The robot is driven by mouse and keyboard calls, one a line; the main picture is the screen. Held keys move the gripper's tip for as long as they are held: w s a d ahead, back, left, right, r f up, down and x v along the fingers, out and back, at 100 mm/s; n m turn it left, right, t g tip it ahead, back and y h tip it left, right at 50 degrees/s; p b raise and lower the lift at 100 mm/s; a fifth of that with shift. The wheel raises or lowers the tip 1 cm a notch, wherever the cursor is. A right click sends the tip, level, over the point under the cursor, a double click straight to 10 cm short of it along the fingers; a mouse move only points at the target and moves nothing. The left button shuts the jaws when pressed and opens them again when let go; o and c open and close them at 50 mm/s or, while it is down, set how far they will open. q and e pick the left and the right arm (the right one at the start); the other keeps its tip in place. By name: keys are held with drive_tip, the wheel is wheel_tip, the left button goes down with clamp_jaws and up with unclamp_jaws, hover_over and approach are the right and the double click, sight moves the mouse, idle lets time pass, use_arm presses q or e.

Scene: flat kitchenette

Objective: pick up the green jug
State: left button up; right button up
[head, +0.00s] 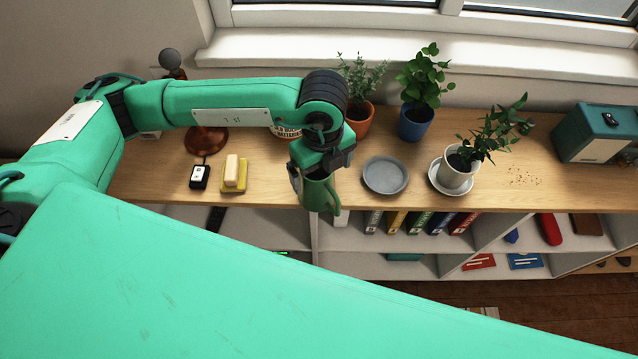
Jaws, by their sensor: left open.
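The green jug (316,194) shows just below my left gripper (322,172), at the front edge of the wooden shelf top (270,182). The gripper points down at the jug's upper part and hides some of it. The jaws are open, and I cannot tell whether they touch the jug. My right gripper is not in view.
A grey plate (385,175) lies right of the jug. A white potted plant (457,172) stands beyond it, with a blue pot (415,123) and a terracotta pot (360,118) behind. A teal radio (597,133) stands far right.

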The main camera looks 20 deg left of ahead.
use_arm(q)
drive_tip(key=shift+a+f+p, duration=0.2)
drive_tip(key=shift+f+p, duration=0.15)
drive_tip(key=shift+f, duration=0.15)
drive_tip(key=shift+a+f+p, duration=0.15)
drive_tip(key=shift+f+p, duration=0.2)
drive_tip(key=shift+f, duration=0.15)
wheel_tip(320, 180, down, 2)
drive_tip(key=shift+f, duration=0.25)
drive_tip(key=shift+f+p, duration=0.25)
drive_tip(key=shift+p, duration=0.05)
drive_tip(key=c, duration=1.2)
drive_tip(key=shift+c, duration=0.9)
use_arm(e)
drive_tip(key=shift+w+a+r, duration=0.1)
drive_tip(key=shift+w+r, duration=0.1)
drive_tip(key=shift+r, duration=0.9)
use_arm(q)
drive_tip(key=shift+r, duration=0.2)
